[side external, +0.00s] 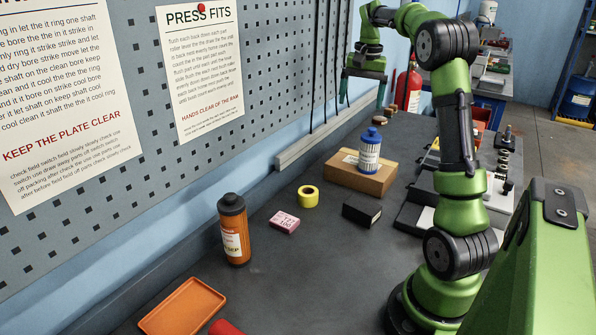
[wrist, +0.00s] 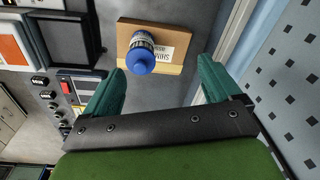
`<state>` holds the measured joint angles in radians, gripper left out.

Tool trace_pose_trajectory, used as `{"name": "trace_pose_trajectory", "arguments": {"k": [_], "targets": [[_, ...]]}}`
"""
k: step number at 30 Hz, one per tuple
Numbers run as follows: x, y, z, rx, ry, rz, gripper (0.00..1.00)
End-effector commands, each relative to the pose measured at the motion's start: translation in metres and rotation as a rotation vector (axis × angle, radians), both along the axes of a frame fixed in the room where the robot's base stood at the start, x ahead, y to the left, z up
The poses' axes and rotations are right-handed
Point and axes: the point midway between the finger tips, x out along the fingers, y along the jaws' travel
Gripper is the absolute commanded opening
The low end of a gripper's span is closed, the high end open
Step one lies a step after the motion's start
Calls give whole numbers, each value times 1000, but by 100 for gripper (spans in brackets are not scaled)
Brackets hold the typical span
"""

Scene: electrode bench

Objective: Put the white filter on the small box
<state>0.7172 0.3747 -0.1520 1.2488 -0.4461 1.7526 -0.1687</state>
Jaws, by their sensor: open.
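A white cylinder with a blue cap and blue bands, which looks like the white filter (side external: 370,152), stands upright on the brown cardboard box (side external: 384,185). In the wrist view the blue-capped cylinder (wrist: 140,58) is seen from above on the box (wrist: 178,36), whose white label is beside it. My gripper (side external: 364,92) is open and empty, above and apart from the cylinder. In the wrist view its two green fingers (wrist: 160,75) are spread, with the cylinder showing between and beyond them. A small black box (side external: 361,210) and a small pink box (side external: 285,222) lie on the bench in front.
A yellow ring (side external: 308,196) lies near the pink box. An orange bottle (side external: 234,230) stands left of it, with an orange tray (side external: 183,306) at the front. The pegboard wall (side external: 265,75) runs along the left. Open bench lies in the front middle.

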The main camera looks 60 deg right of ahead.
Motion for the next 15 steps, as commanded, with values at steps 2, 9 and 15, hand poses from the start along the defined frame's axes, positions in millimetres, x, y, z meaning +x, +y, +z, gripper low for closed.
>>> {"name": "trace_pose_trajectory", "arguments": {"k": [2,9,15], "targets": [[12,54,15,-23,-65,120,91],[2,218,25,-81,-287,478,91],[-44,319,0,-108,-463,716,91]]}}
